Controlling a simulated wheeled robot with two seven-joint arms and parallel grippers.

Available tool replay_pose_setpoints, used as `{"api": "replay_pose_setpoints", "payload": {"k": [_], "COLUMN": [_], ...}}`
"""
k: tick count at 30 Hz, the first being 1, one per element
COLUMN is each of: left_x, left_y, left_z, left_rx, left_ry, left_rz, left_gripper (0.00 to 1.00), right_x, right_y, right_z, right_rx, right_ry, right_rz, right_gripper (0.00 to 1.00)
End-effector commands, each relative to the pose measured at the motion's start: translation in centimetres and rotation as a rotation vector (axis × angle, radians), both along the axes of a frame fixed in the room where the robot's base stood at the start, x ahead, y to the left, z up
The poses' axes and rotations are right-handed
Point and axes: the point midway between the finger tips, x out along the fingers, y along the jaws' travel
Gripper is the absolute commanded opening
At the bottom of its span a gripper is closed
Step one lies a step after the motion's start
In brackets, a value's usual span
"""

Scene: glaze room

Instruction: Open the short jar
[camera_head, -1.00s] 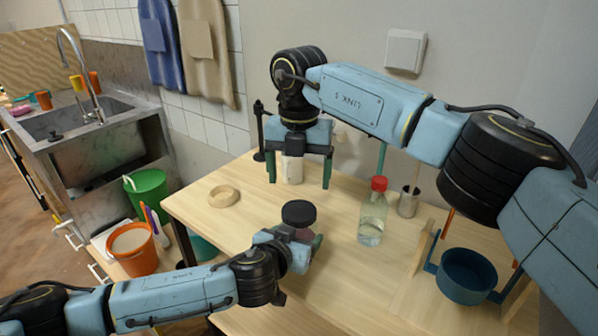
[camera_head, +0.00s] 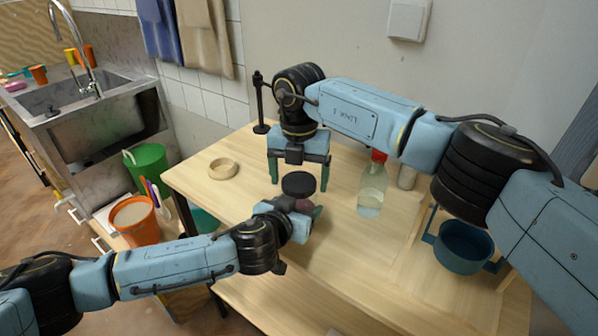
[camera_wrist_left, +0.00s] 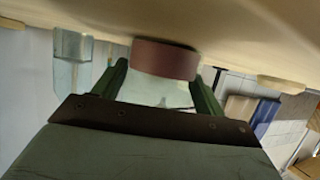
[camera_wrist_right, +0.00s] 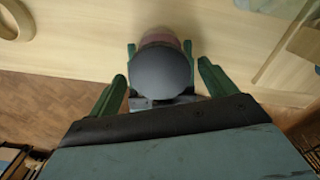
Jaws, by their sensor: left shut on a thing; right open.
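The short jar (camera_head: 303,204) has a pinkish body and a wide black lid (camera_head: 298,184). It stands near the table's front edge. My left gripper (camera_head: 299,209) is shut around the jar's body from the left. In the left wrist view the jar's pinkish band (camera_wrist_left: 165,59) shows between the fingers; the lid is not visible there. My right gripper (camera_head: 299,174) is open, pointing down over the jar. In the right wrist view the lid (camera_wrist_right: 161,72) lies between the open fingers, with a gap on each side.
A clear red-capped bottle (camera_head: 371,191) stands to the right of the jar. A blue pot (camera_head: 464,248) is further right. A wooden ring (camera_head: 223,169) lies at the left; the table between it and the jar is clear. An orange bucket (camera_head: 135,220) stands left of the table.

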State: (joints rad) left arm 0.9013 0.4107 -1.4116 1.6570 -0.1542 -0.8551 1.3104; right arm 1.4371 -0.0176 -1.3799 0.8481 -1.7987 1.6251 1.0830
Motion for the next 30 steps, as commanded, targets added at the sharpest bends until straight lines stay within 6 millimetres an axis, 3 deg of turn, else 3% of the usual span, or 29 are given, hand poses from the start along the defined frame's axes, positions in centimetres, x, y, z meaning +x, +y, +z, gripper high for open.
{"api": "replay_pose_setpoints", "payload": {"k": [2, 11, 17, 30], "left_x": [0.02, 0.02, 0.02, 0.02], "left_y": [0.02, 0.02, 0.02, 0.03], "left_z": [0.01, 0.01, 0.01, 0.00], "left_rx": [0.000, 0.000, 0.000, 0.000], "left_ry": [0.000, 0.000, 0.000, 0.000], "left_rz": [0.001, 0.001, 0.001, 0.001], "left_gripper": [0.08, 0.08, 0.08, 0.08], "right_x": [0.00, 0.00, 0.02, 0.04], "right_y": [0.01, 0.01, -0.01, -0.01], "right_z": [0.02, 0.05, 0.09, 0.15], "right_rx": [0.000, 0.000, -0.001, -0.001], "right_ry": [0.000, 0.000, -0.001, -0.001], "right_rz": [0.000, 0.000, 0.064, 0.778], "right_gripper": [0.78, 0.39, 0.37, 0.37]}}
